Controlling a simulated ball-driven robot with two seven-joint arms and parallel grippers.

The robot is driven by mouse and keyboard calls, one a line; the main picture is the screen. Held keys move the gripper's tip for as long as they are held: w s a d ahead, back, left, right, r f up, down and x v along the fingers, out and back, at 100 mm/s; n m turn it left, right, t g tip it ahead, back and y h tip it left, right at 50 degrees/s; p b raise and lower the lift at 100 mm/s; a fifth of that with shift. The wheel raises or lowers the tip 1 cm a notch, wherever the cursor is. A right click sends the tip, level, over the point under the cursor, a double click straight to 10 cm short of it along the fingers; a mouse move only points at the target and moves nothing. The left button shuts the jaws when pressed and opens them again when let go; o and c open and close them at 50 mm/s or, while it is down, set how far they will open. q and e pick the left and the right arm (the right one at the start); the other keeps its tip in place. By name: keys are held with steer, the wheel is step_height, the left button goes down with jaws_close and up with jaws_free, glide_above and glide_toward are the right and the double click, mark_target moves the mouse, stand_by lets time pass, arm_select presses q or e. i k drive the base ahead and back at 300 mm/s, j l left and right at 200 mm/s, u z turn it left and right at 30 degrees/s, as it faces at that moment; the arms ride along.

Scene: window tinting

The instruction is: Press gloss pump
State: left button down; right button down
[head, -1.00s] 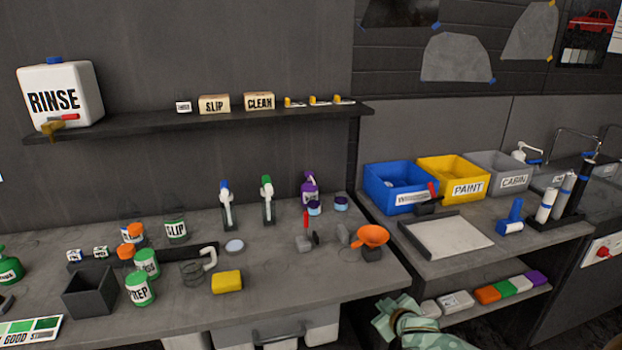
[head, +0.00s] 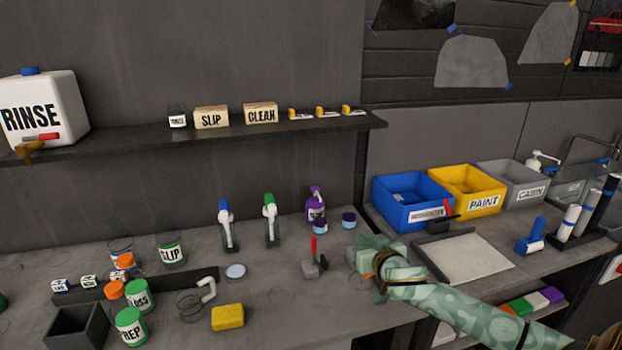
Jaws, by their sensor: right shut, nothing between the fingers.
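A purple pump bottle (head: 316,206) stands upright at the back of the grey bench, its label too small to read. Two small purple-lidded jars stand beside it, one at its front (head: 320,226) and one to its right (head: 348,221). My right gripper (head: 362,262) is shut and empty, over the right end of the bench, in front and to the right of the purple bottle and apart from it. My patterned sleeve reaches in from the lower right. A green jar (head: 138,300) at the left has a label ending in "SS". My left gripper is out of view.
A red-handled tool (head: 314,262) stands between the gripper and the bench middle. Two spray bottles, blue-topped (head: 227,225) and green-topped (head: 270,220), stand left of the purple bottle. A yellow sponge (head: 227,317) lies in front. A shelf (head: 220,136) hangs above.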

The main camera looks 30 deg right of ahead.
mark_target(316, 189)
steer(key=i+l, duration=0.25)
steer(key=i, duration=0.25)
steer(key=i+l, duration=0.25)
steer(key=i, duration=0.3)
